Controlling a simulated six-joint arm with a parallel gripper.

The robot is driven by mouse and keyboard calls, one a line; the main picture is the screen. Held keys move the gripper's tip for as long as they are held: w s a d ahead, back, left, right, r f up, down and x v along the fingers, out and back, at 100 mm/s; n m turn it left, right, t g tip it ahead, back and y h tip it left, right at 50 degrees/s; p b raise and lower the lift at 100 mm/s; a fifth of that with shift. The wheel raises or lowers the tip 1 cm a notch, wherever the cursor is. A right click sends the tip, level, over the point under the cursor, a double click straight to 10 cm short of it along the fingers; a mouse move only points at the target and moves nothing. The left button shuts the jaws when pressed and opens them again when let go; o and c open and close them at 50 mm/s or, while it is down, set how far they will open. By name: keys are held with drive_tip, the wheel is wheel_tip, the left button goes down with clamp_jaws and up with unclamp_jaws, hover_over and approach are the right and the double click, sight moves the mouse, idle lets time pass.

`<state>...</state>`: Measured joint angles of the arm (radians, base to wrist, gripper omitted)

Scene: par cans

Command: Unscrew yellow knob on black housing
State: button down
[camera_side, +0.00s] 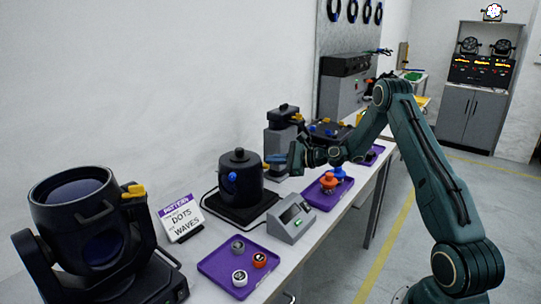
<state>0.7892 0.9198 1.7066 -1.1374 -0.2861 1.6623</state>
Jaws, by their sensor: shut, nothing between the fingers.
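A large black lamp housing (75,215) stands at the front left in a yoke, with a yellow knob (134,191) on its upper right side. My gripper (272,161) points left, just right of this smaller housing, and is shut and empty.
A purple tray (215,262) with several round caps lies at the front. A grey box with a screen (291,219) stands behind it. A sign (181,219) stands beside the lamp. Another purple tray (313,194) holds orange and blue parts. A grey device (279,141) stands behind my gripper.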

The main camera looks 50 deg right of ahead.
drive_tip(key=shift+s+a+f, duration=0.35)
drive_tip(key=shift+a+f, duration=0.35)
drive_tip(key=shift+f, duration=0.05)
idle(1.1)
drive_tip(key=shift+s+a+r, duration=0.1)
drive_tip(key=shift+a+r, duration=0.05)
drive_tip(key=shift+r, duration=0.05)
drive_tip(key=shift+a+r, duration=0.15)
idle(0.3)
drive_tip(key=s+d, duration=0.2)
drive_tip(key=s, duration=0.3)
drive_tip(key=shift+s+d, duration=0.25)
drive_tip(key=shift+d, duration=0.05)
drive_tip(key=shift+r, duration=0.1)
drive_tip(key=shift+d+r, duration=0.25)
drive_tip(key=shift+d, duration=0.35)
drive_tip(key=shift+d+r, duration=0.25)
drive_tip(key=shift+d, duration=0.35)
drive_tip(key=shift+w, duration=0.1)
